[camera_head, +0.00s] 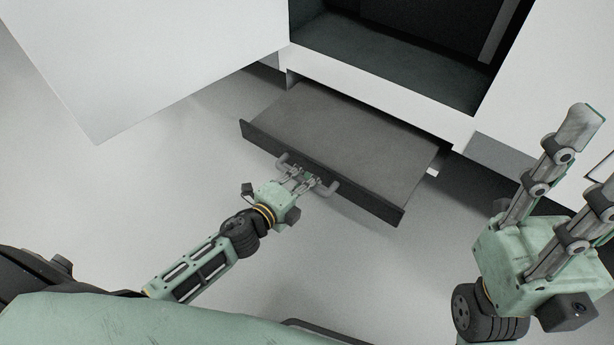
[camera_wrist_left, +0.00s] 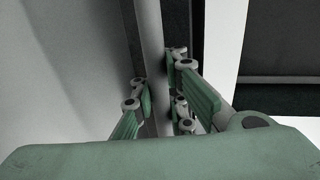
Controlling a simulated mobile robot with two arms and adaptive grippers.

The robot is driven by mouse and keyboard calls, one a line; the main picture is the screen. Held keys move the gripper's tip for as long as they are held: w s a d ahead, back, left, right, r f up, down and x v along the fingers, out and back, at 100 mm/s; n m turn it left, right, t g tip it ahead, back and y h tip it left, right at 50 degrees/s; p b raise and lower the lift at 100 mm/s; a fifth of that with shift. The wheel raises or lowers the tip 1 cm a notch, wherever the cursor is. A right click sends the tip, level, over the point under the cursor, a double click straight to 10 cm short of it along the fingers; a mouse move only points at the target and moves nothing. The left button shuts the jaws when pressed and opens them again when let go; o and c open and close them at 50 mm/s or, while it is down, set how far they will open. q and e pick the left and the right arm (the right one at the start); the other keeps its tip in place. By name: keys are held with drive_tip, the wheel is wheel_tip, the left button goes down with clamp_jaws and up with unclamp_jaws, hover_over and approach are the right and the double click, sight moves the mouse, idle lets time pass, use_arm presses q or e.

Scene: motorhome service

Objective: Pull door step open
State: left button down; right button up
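The door step (camera_head: 345,140) is a dark grey flat slab that stands out from under the doorway in the head view. Its front edge carries a light grey bar handle (camera_head: 329,190), which shows as an upright bar in the left wrist view (camera_wrist_left: 153,40).
The white motorhome wall (camera_head: 160,50) stands at the left, and the dark doorway (camera_head: 400,50) opens above the step. A white sill (camera_head: 385,90) runs between doorway and step. The grey floor (camera_head: 130,190) in front of the step is clear apart from my arms.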

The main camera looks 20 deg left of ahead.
use_arm(q)
drive_tip(key=c, duration=1.7)
unclamp_jaws()
drive_tip(key=shift+r, duration=0.2)
drive_tip(key=shift+s, duration=0.15)
drive_tip(key=v, duration=1.1)
drive_tip(key=shift+s+a, duration=0.15)
drive_tip(key=shift+s, duration=0.25)
